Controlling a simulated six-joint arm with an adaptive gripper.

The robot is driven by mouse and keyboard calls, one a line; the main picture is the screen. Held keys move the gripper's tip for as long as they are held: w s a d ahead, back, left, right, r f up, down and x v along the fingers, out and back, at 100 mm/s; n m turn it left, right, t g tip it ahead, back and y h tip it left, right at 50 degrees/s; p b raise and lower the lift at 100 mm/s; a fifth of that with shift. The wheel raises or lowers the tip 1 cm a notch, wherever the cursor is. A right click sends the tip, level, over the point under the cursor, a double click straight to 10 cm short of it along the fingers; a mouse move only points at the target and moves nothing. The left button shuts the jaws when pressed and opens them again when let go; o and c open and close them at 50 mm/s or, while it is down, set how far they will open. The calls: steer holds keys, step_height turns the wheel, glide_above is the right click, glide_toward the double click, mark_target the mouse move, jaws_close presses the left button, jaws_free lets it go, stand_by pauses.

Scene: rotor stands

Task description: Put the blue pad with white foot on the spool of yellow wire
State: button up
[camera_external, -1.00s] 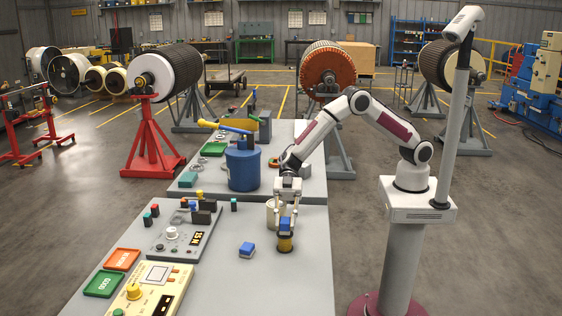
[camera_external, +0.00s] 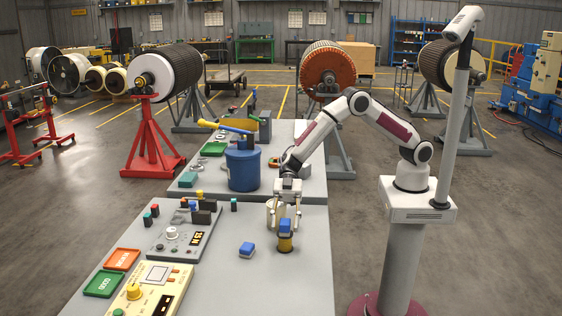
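The spool of yellow wire (camera_external: 285,243) stands upright on the front table, right of its middle. A blue pad (camera_external: 285,226) rests on top of the spool; its underside is too small to make out. My gripper (camera_external: 285,221) points down above the spool. It is open, with one finger on each side of the blue pad and a visible gap to it. A second blue pad with a whitish foot (camera_external: 247,250) lies on the table, left of the spool and apart from it.
A cream cup-like container (camera_external: 272,214) stands just behind the spool, close to my left finger. A grey control panel (camera_external: 181,236) and a yellow meter (camera_external: 150,288) lie to the left. The table in front of the spool is clear.

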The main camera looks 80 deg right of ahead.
steer(key=shift+r, duration=0.15)
steer(key=v, duration=1.2)
stand_by(0.5)
